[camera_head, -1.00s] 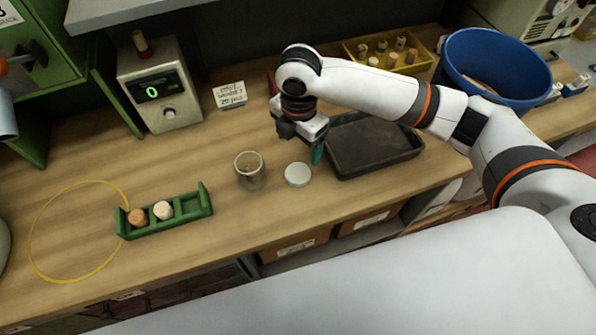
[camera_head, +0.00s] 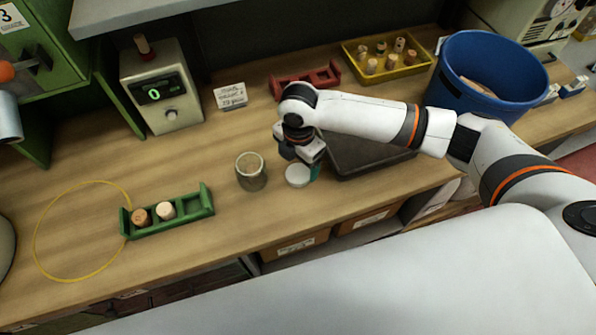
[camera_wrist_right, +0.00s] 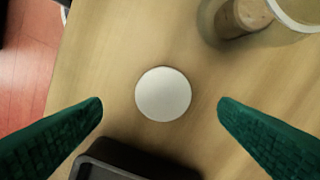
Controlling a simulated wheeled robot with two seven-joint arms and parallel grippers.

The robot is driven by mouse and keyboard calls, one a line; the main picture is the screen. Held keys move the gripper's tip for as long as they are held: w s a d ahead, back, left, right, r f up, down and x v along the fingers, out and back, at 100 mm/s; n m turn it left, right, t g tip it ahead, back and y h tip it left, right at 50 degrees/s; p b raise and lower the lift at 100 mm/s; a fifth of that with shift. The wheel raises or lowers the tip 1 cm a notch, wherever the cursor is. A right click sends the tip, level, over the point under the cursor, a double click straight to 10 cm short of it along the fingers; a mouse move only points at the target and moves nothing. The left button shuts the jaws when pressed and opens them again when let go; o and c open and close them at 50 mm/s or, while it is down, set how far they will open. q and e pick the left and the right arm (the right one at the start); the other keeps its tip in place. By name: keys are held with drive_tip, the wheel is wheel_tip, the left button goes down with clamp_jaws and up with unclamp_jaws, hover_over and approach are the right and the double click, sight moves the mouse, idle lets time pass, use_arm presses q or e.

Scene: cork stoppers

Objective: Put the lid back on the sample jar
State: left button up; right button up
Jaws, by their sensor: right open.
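The sample jar (camera_head: 251,172) stands upright and uncovered on the bench, left of my right gripper. Its rim shows at the top right of the right wrist view (camera_wrist_right: 292,14), with a cork stopper (camera_wrist_right: 243,14) seen at it. The round white lid (camera_head: 297,175) lies flat on the bench just right of the jar. In the right wrist view the lid (camera_wrist_right: 163,94) lies between the two green fingertips, below them and apart from both. My right gripper (camera_head: 304,167) is open and empty over the lid. My left gripper is not in view.
A dark tray (camera_head: 365,160) lies right of the lid. A green rack (camera_head: 190,212) with two corks and a yellow ring (camera_head: 36,240) are at left. A red rack (camera_head: 310,80), a yellow bin (camera_head: 405,70) and a blue bucket (camera_head: 490,75) stand behind.

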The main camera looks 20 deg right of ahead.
sight(298, 173)
drive_tip(key=shift+f, duration=0.3)
drive_tip(key=f+p, duration=0.1)
drive_tip(key=f, duration=0.2)
drive_tip(key=shift+w+d+f+p, duration=0.1)
drive_tip(key=shift+w+f+p, duration=0.1)
drive_tip(key=shift+f+p, duration=0.15)
drive_tip(key=shift+f, duration=0.45)
drive_tip(key=c, duration=1)
